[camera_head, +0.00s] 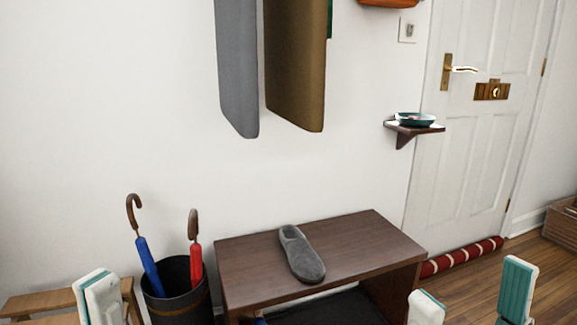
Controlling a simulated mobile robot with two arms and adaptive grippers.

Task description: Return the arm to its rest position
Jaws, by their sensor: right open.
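My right gripper (470,300) is at the bottom right. Its two white and teal fingers stand wide apart with nothing between them. It is in front of the right end of the dark wooden bench. My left gripper (101,298) is at the bottom left, left of the umbrella bin. Only the white and teal tips of its fingers show close together, and whether it is open or shut is unclear. The rest of both arms is out of the picture.
A grey slipper (300,255) lies on the dark bench (365,238). A black bin (178,305) holds a blue and a red umbrella. A small wall shelf (405,139) bears a teal dish (415,119). Coats hang above the bench. Floor shows at right.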

